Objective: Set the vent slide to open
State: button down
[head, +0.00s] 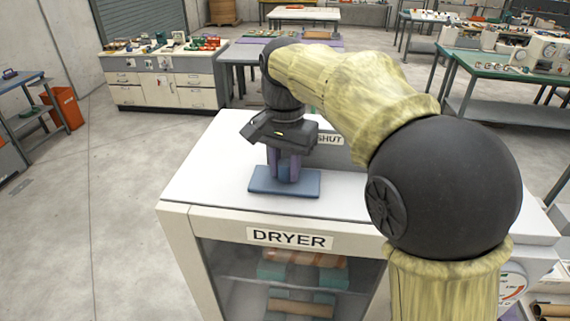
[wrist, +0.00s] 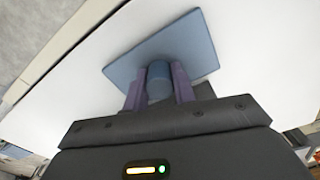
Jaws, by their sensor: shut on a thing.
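The vent slide is a flat blue plate (head: 262,181) with an upright blue knob, lying on the white top of the dryer (head: 190,180). My gripper (head: 285,170) points down over the plate with its purple fingers shut on the knob. In the wrist view the plate (wrist: 190,45) lies flat, and the round knob (wrist: 159,80) sits between the two fingers (wrist: 158,88). A grey panel behind the gripper carries a label (head: 330,140) that reads SHUT; its left part is hidden by my gripper. Any opening under the plate is hidden.
The dryer's front has a DRYER sign (head: 290,239) above a glass door with racks of rolls inside. A gauge (head: 512,285) shows at the right. A cabinet with drawers (head: 165,80) and workbenches stand behind. The dryer top left of the plate is clear.

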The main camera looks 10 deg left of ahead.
aim_at(283, 161)
jog(key=shift+a+r, duration=0.1)
jog(key=shift+a, duration=0.05)
jog(key=c, duration=1.4)
grip_release()
jog(key=shift+o, duration=1.3)
jog(key=shift+a, duration=0.2)
jog(key=shift+d, duration=0.15)
notch_tip(283, 161, up, 17)
jog(key=p, duration=0.2)
jog(key=shift+r, duration=0.15)
jog(key=shift+w, duration=0.15)
